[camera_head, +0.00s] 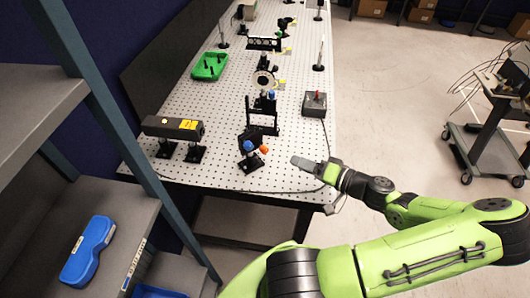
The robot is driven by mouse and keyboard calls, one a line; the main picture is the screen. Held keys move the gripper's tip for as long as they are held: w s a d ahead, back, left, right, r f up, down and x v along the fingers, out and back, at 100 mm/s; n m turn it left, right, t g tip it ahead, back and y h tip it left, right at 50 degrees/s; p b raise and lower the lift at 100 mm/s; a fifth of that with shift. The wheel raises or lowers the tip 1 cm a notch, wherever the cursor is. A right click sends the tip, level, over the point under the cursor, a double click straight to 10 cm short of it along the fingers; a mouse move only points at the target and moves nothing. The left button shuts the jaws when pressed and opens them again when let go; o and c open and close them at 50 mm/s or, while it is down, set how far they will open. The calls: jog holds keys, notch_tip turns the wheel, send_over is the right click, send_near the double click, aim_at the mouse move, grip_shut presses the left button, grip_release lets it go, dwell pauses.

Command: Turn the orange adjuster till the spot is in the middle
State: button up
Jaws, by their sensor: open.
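The orange adjuster (264,149) is a small knob on a black mirror mount (249,139) near the front end of the perforated optical table (212,168). A blue knob (248,145) sits to its left on the same mount. My gripper (296,162) is over the table's front right part, to the right of and slightly nearer than the orange knob, apart from it. It points left toward the mount and is open and empty. The fingers look small and merge from this angle. I cannot make out the spot in this view.
A black laser box with yellow labels (173,128) stands left of the mount. A black frame with a blue part (265,112) stands behind it. A grey box with a red switch (314,103) and a green tray (210,66) are farther back. Shelves (40,105) line the left; a cart (488,140) stands right.

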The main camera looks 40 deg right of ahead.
aim_at(267, 152)
jog(key=x, duration=1.2)
jog(key=shift+w+a+f, duration=0.1)
jog(key=shift+w+f, duration=0.05)
grip_shut()
jog(key=shift+m, duration=0.3)
jog(key=m+t, duration=0.1)
jog(key=m, duration=0.1)
jog(key=m+y, duration=0.1)
jog(key=m, duration=0.1)
jog(key=shift+f+m+t+y, duration=0.2)
jog(key=shift+m+t+y, duration=0.1)
jog(key=shift+t, duration=0.1)
jog(key=m+t, duration=0.1)
jog(key=m, duration=0.2)
jog(key=m+t+b, duration=0.1)
jog(key=m, duration=0.2)
jog(key=shift+f+m+t+b, duration=0.1)
jog(key=shift+m+t+b, duration=0.2)
